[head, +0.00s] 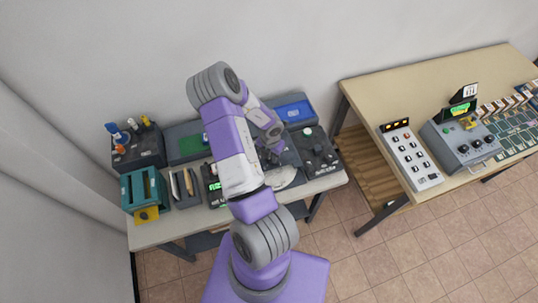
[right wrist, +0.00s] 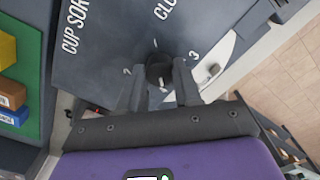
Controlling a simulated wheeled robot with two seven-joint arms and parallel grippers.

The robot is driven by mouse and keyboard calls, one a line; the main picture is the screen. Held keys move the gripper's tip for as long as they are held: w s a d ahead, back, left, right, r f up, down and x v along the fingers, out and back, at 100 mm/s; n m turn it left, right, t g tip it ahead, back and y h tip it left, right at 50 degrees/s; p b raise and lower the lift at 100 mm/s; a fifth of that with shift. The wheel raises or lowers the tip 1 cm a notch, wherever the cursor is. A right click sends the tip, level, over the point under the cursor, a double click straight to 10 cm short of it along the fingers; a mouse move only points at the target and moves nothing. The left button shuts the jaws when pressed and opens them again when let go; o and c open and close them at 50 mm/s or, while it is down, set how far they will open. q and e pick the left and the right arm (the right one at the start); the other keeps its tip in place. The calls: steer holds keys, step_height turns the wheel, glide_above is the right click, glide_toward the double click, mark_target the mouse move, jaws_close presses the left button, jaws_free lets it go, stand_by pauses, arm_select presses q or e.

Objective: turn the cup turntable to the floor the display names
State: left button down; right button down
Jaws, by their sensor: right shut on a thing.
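My right gripper (head: 270,150) is over the dark panel (head: 291,150) on the left bench. In the right wrist view the gripper (right wrist: 160,82) is shut on a dark knob (right wrist: 158,67) that stands up from the panel (right wrist: 100,65). White lettering beginning "CUP SOR" and "CLO" and the numbers 2 and 3 show around the knob. A small green-lit display (head: 216,187) is too small to read. My left gripper is not in view.
A black box with round pieces (head: 316,150) stands right of the panel, and a blue tray (head: 295,111) behind it. A teal holder (head: 144,188) and a dark caddy (head: 137,147) stand at the left. A second table (head: 420,88) with control boxes stands at the right.

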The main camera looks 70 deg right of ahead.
steer(key=c, duration=0.8)
jaws_free()
step_height(320, 180, up, 8)
steer(key=shift+f+p, duration=0.2)
steer(key=shift+p, duration=0.9)
